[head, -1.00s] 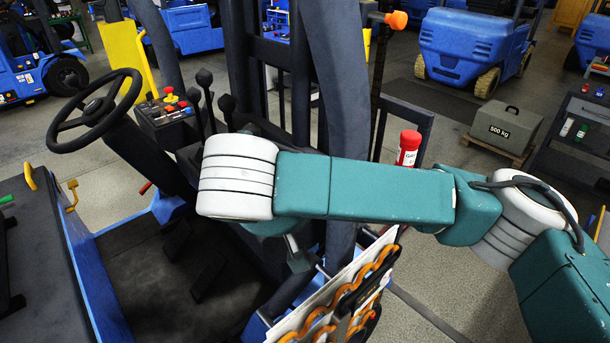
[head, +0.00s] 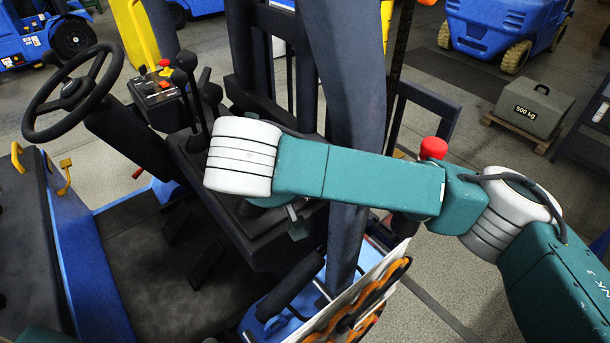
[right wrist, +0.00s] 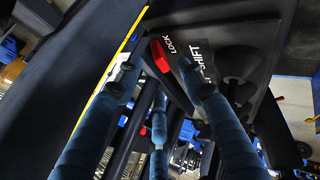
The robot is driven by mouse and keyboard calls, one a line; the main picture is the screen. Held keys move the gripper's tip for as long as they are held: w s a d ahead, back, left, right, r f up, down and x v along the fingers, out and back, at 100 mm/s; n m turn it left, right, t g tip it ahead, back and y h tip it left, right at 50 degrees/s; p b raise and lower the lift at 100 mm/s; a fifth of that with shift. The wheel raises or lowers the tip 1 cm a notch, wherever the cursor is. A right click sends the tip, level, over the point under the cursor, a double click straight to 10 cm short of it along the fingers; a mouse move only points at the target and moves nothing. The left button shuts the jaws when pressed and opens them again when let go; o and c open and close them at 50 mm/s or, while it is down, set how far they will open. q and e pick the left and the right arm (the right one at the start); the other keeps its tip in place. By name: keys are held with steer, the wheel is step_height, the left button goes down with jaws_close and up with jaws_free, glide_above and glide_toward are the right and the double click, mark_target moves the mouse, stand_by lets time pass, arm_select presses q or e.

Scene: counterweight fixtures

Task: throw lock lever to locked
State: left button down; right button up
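A red lever grip (right wrist: 160,56) shows in the right wrist view, beside a dark plate (right wrist: 202,62) with the white words LOCK and SHIFT. My right gripper (right wrist: 158,75) has its dark blue fingers spread, one on each side of the red grip. I see gaps between the fingers and the grip, and no clear contact. In the head view my right arm reaches in from the right across the truck's console, and its wrist hides the lever and most of the gripper. My left gripper is not in view.
A steering wheel (head: 73,92) and black control levers (head: 188,88) stand left of my right arm. A dark mast post (head: 343,100) rises behind the arm. A red-capped object (head: 433,148) and a grey 500 kg block (head: 534,107) are at the right.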

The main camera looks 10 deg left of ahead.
steer(key=p+x, duration=0.1)
steer(key=x, duration=0.4)
steer(key=shift+w+d+r+p, duration=0.15)
steer(key=shift+r+p, duration=0.1)
steer(key=shift+p, duration=0.05)
steer(key=shift+x, duration=1.1)
jaws_close()
steer(key=shift+s+f+b, duration=0.2)
steer(key=shift+f+b, duration=0.15)
steer(key=shift+a+t+h+b, duration=0.2)
steer(key=shift+t+h+b, duration=0.1)
steer(key=shift+t+h, duration=0.15)
steer(key=shift+r, duration=0.2)
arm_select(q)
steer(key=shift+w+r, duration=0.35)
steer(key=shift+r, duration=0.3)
arm_select(e)
jaws_free()
steer(key=shift+s, duration=0.1)
